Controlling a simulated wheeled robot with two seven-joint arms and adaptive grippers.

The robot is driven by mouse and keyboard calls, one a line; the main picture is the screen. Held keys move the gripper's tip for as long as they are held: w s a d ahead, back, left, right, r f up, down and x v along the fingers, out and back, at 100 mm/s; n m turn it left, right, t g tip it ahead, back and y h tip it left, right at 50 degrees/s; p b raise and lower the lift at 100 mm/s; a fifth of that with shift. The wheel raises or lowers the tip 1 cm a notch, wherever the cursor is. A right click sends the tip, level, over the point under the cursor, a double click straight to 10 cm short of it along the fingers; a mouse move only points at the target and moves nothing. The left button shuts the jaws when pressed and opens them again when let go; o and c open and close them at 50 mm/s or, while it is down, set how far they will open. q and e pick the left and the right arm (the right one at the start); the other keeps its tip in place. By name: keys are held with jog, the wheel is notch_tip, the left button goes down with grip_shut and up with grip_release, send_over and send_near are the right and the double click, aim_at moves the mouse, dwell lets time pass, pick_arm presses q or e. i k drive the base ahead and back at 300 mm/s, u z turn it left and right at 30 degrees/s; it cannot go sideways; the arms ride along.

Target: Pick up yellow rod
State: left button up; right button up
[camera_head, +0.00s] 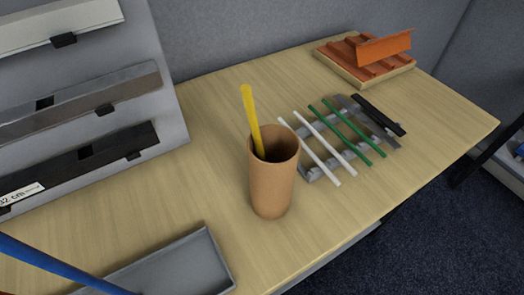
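The yellow rod (252,118) stands in a brown cylindrical cup (272,188) near the middle of the table. Its lower end is hidden inside the cup. It leans to the left, and its upper part sticks out well above the rim. Neither of my grippers shows in this view.
Right of the cup, a grey rack (310,173) bears white, green and black rods. An orange ridged block (372,50) sits at the far right. A grey tray (178,272) and a blue bar (55,265) are at lower left. A shelved panel (165,60) stands left.

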aim_at(246, 90)
jog(key=u, duration=0.05)
jog(key=k, duration=0.5)
jog(key=z, duration=1.6)
jog(key=i, duration=1.35)
jog(key=u, duration=2.55)
